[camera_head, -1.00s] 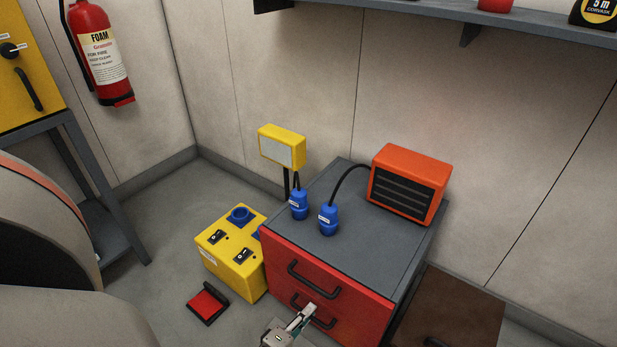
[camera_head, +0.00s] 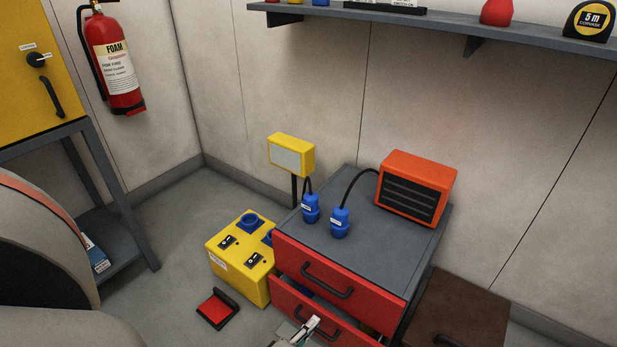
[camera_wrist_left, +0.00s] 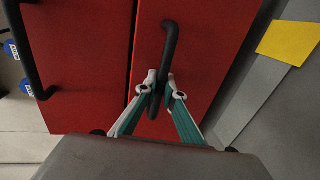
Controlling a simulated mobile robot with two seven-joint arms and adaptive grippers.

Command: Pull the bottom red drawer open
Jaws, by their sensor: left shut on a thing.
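The red drawer unit has a grey top (camera_head: 345,240). Its upper red drawer (camera_head: 345,284) is shut. The bottom red drawer (camera_head: 287,297) stands partly open, with a dark gap and some contents showing behind its front. My left gripper (camera_head: 312,324) is at the bottom drawer's front. In the left wrist view, its fingers (camera_wrist_left: 161,90) are shut on the black bar handle (camera_wrist_left: 171,42) of the bottom drawer. My right gripper is not in view.
A yellow power box (camera_head: 240,262) stands on the floor left of the drawers, with a red pedal (camera_head: 217,309) before it. An orange heater (camera_head: 416,188) and two blue plugs (camera_head: 340,224) sit on the unit. A brown cabinet (camera_head: 465,305) is at right.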

